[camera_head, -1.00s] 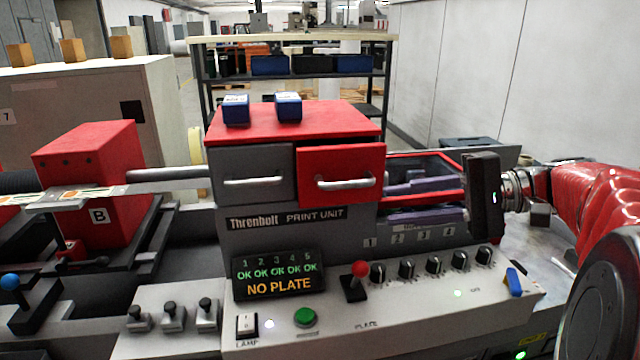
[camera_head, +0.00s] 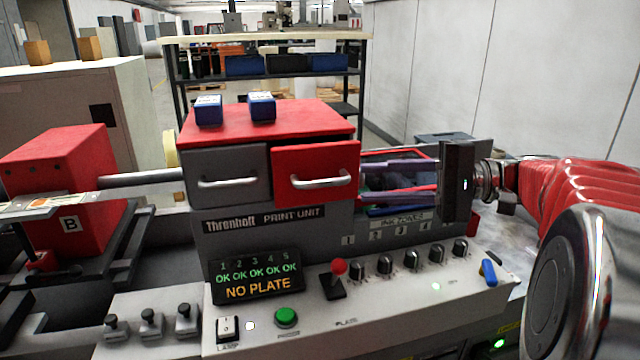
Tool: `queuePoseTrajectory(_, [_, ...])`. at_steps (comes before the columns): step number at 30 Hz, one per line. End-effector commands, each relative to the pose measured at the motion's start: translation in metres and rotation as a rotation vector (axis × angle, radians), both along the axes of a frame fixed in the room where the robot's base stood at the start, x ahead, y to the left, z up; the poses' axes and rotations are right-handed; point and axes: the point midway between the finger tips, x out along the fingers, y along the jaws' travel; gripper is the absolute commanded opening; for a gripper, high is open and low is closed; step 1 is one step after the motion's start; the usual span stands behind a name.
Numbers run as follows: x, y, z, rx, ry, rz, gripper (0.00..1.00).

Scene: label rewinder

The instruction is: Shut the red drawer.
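The red drawer (camera_head: 315,180) has a pale bar handle and is at the right of the print unit's front, beside a grey drawer (camera_head: 226,180). Its red front appears to stand a little proud of the grey one; how far it is out is hard to tell. My gripper (camera_head: 368,182) is to the right of the red drawer, its black body (camera_head: 457,182) upright and its two purple fingers pointing left. The fingers are apart, one above the other, with nothing seen between them. Their tips end near the drawer's right edge; contact cannot be made out.
Two blue boxes (camera_head: 209,110) (camera_head: 262,106) stand on the red top (camera_head: 290,121). Below is a control panel with a red-knobbed lever (camera_head: 339,268), a green button (camera_head: 286,317) and several dark knobs (camera_head: 410,265). Red-edged parts lie behind my fingers.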

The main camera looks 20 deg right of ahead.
Motion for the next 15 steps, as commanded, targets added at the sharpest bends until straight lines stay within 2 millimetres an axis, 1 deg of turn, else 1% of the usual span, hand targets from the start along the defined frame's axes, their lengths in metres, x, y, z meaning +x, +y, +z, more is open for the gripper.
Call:
queuePoseTrajectory(1, [0.003,0.008,-0.001,0.0,0.0,0.003,0.29])
queuePoseTrajectory(3, [0.006,0.018,-0.002,0.0,0.001,0.003,0.29])
queuePoseTrajectory(15, [0.027,0.07,-0.007,-0.001,0.001,0.003,0.29])
